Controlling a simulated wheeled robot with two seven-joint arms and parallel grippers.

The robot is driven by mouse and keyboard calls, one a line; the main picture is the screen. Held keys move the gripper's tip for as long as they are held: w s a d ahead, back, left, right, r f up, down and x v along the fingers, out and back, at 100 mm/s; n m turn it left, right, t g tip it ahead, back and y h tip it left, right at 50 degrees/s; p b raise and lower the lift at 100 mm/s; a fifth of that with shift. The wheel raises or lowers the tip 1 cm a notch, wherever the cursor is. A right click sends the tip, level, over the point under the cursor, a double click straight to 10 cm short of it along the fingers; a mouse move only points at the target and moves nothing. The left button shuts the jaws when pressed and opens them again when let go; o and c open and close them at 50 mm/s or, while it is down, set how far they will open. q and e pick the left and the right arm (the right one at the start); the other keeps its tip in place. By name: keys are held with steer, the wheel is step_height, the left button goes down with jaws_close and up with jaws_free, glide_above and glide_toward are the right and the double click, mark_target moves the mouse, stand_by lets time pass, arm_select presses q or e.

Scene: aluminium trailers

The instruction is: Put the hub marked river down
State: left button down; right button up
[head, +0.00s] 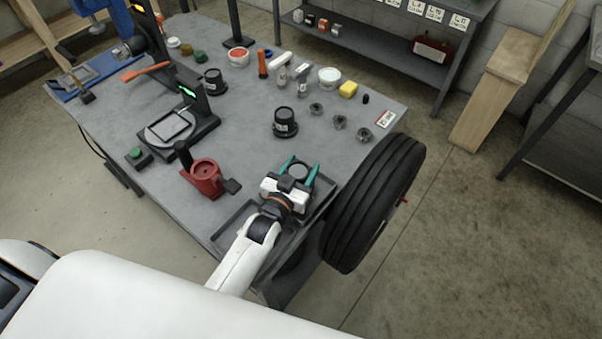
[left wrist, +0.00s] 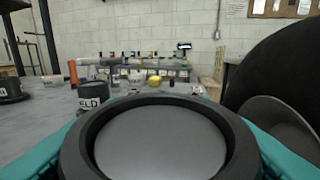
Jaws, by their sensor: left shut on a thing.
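My left gripper (head: 301,172) is shut on a dark round hub (head: 298,169) over the near right part of the workbench. In the left wrist view the hub (left wrist: 160,140) fills the lower middle, with a black rim and grey round top between teal fingers. Its label is not visible, so I cannot read its marking. A dark tray (head: 226,236) lies under the arm at the bench's near edge; I cannot tell whether the hub touches it. Two other black hubs with white labels stand on the bench, one in the middle (head: 286,123), one further back (head: 215,82). My right gripper is not in view.
A large black tyre (head: 372,205) stands at the bench's right edge, close to my gripper. A red device (head: 204,178) stands left of the gripper.

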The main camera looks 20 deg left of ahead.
arm_select(q)
step_height(320, 180, down, 2)
steer(key=shift+f, duration=0.2)
steer(key=shift+f, duration=0.15)
steer(key=c, duration=0.8)
jaws_free()
steer(key=shift+o, duration=1.2)
steer(key=shift+s, duration=0.15)
